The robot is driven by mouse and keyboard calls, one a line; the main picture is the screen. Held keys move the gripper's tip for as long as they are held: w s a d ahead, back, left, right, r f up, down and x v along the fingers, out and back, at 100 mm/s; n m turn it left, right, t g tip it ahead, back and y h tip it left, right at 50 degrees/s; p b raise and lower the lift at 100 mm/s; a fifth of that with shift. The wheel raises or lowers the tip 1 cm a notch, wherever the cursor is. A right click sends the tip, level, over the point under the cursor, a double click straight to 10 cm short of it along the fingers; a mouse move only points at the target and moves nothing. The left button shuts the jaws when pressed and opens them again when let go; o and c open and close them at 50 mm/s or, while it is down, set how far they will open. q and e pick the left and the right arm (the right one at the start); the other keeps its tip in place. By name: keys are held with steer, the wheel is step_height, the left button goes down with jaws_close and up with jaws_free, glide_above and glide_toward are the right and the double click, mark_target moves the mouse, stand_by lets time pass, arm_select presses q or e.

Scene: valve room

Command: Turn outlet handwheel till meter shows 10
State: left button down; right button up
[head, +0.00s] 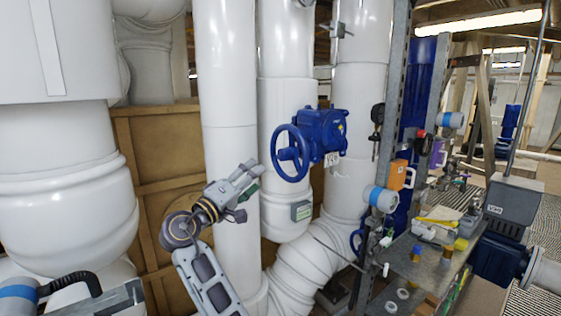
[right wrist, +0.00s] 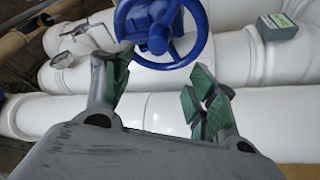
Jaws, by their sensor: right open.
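A blue handwheel (head: 288,153) with spokes stands on a blue gear housing (head: 320,135) with a white tag, in front of a white vertical pipe. It also shows in the right wrist view (right wrist: 157,40), just beyond my fingertips. My right gripper (head: 250,190) is left of and slightly below the wheel in the head view. In the right wrist view my right gripper (right wrist: 158,80) is open and empty, its green pads apart and not visibly gripping the rim. A dark round gauge (head: 378,114) is right of the wheel; its reading is too small to tell. My left gripper is out of view.
A grey-green box (head: 301,211) sits on the pipe below the wheel. A metal shelf (head: 425,265) with small parts stands at right, beside a tagged grey unit (head: 515,200). Large white pipes (head: 60,150) fill the left.

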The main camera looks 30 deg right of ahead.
steer(key=shift+s+d+m, duration=0.1)
steer(key=shift+s+m, duration=0.2)
steer(key=shift+m, duration=0.2)
steer(key=shift+w+d+r, duration=0.1)
steer(key=shift+d, duration=0.05)
